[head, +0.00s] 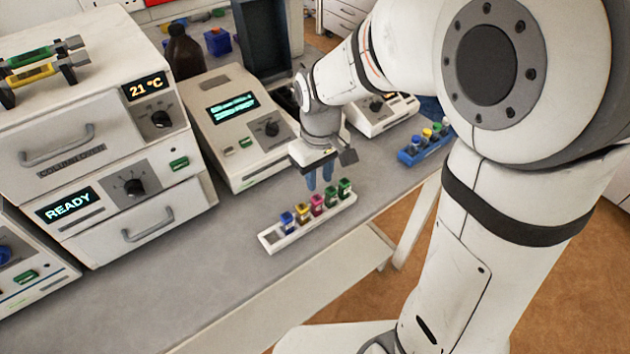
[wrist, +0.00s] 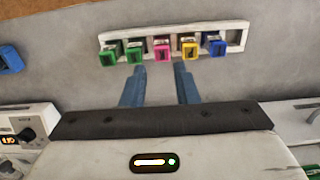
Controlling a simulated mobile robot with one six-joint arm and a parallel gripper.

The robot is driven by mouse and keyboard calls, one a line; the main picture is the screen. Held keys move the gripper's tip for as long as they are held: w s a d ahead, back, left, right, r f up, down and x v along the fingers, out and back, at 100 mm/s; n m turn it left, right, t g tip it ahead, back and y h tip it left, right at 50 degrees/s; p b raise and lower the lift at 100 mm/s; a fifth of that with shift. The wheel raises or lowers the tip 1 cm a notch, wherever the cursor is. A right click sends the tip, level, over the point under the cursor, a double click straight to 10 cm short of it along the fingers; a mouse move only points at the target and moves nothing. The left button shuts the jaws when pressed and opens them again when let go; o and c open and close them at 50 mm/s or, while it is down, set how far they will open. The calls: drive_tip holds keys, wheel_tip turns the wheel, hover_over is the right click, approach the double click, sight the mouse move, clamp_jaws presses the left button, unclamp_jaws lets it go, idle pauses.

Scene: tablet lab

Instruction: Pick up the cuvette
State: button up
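Several cuvettes stand in a white rack (head: 271,238) on the grey bench. From left to right in the head view they are a blue cuvette (head: 287,220), a yellow one (head: 302,213), a pink one (head: 317,205) and two green ones (head: 345,189). In the wrist view the order is reversed, with the pink cuvette (wrist: 162,49) in the middle. My gripper (head: 319,188) points down just behind the rack. Its blue fingers (wrist: 160,67) are apart, with nothing between them, and their tips lie near the pink cuvette.
A blue rack (head: 425,149) with coloured caps stands at the right. An instrument with a lit screen (head: 232,110) stands behind the rack, and a stacked two-drawer unit (head: 100,150) at the left. The bench front (head: 230,310) is clear.

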sight(317, 198)
drive_tip(key=f, duration=0.2)
drive_tip(key=f+p, duration=0.1)
drive_tip(key=f, duration=0.5)
drive_tip(key=shift+w+a, duration=0.15)
drive_tip(key=shift+a, duration=0.1)
drive_tip(key=shift+r, duration=0.1)
clamp_jaws()
